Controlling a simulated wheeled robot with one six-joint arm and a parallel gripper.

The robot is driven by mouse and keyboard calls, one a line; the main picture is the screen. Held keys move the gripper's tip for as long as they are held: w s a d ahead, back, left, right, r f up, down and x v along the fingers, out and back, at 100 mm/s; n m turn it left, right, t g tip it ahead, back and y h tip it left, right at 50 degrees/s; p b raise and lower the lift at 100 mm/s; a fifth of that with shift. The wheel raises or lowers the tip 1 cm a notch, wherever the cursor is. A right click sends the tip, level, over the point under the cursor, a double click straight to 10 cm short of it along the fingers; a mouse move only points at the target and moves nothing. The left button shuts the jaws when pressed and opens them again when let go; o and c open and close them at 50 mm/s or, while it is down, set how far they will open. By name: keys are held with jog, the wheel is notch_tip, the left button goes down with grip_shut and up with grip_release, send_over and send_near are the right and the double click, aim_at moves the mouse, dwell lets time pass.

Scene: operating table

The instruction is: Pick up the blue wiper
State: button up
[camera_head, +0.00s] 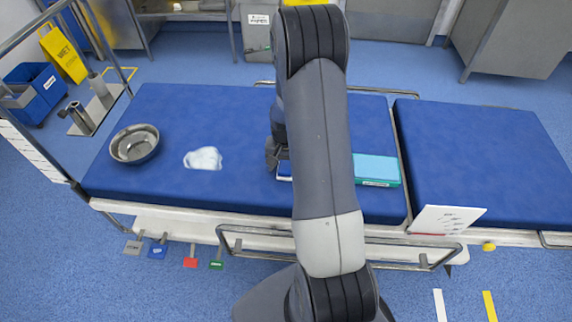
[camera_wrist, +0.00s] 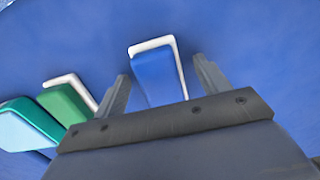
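The blue wiper (camera_wrist: 158,78) is a flat blue block with a white edge, on the blue table pad. In the wrist view it lies between the two fingers of my gripper (camera_wrist: 162,68), with a visible gap on each side. My gripper is open, and its base hides the wiper's near end. In the head view only a small blue and white part of the wiper (camera_head: 284,171) shows, just below my gripper (camera_head: 272,152). My arm hides most of that area.
A green wiper (camera_wrist: 66,103) with a white edge lies to the left in the wrist view, beside a light-blue and teal box (camera_wrist: 28,125). In the head view a metal bowl (camera_head: 134,145) and a crumpled white cloth (camera_head: 204,158) are left on the table (camera_head: 190,105).

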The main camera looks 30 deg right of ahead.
aim_at(285, 165)
jog(key=c, duration=1.1)
notch_tip(285, 165, up, 10)
jog(key=shift+r+p, duration=0.1)
jog(key=shift+p, duration=0.55)
